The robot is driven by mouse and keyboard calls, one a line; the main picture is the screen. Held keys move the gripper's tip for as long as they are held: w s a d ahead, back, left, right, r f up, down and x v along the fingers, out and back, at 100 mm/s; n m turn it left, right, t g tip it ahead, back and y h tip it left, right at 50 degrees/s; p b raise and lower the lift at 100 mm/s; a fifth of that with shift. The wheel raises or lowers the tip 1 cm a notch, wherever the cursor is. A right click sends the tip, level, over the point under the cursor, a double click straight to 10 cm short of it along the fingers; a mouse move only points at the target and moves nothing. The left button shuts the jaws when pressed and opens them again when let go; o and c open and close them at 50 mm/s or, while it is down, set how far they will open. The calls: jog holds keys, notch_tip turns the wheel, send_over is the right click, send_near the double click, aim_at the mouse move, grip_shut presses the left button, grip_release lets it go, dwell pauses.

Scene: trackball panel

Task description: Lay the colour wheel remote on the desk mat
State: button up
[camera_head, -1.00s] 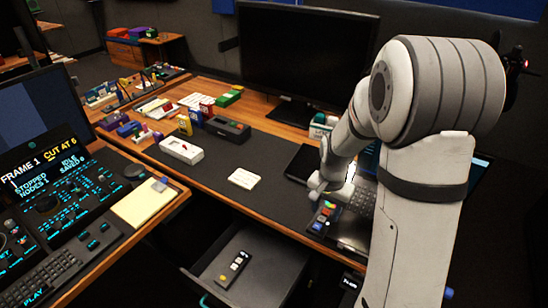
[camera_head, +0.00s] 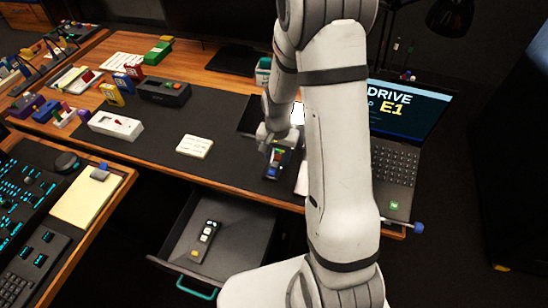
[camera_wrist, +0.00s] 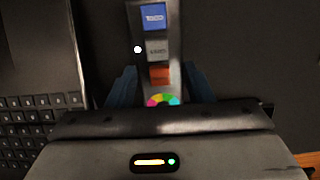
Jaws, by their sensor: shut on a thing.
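The colour wheel remote (camera_head: 274,163) is dark and slim, with coloured buttons. In the wrist view the remote (camera_wrist: 158,65) shows a blue, a grey and an orange button and a colour ring. My gripper (camera_wrist: 160,88) is shut on it, a finger on each side near the ring. In the head view my gripper (camera_head: 270,143) is at the right part of the dark desk mat (camera_head: 150,158). I cannot tell whether the remote touches the mat or hangs just above it.
A laptop (camera_head: 398,165) stands right of my arm. A cream card (camera_head: 194,146), a white box (camera_head: 115,125) and a dark device (camera_head: 164,90) lie to the left. An open drawer (camera_head: 240,265) below holds another remote (camera_head: 205,240). Mat between card and drawer is clear.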

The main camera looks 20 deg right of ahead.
aim_at(277, 157)
jog(key=shift+f, duration=1.1)
jog(key=shift+f, duration=0.25)
jog(key=o, duration=1)
jog(key=shift+w+r, duration=0.1)
notch_tip(277, 157, up, 12)
jog(key=s+r+n+t, duration=0.1)
jog(key=s+r+n, duration=0.1)
jog(key=s+r, duration=0.2)
jog(key=s+a+r+n, duration=0.1)
jog(key=s+r+n, duration=0.1)
jog(key=s+r, duration=0.3)
jog(key=s+a+r+n+t, duration=0.1)
jog(key=s+r, duration=0.3)
jog(key=s, duration=0.4)
jog(key=shift+s+r+n+t, duration=0.3)
jog(key=shift+s+n, duration=0.1)
jog(key=shift+n, duration=0.5)
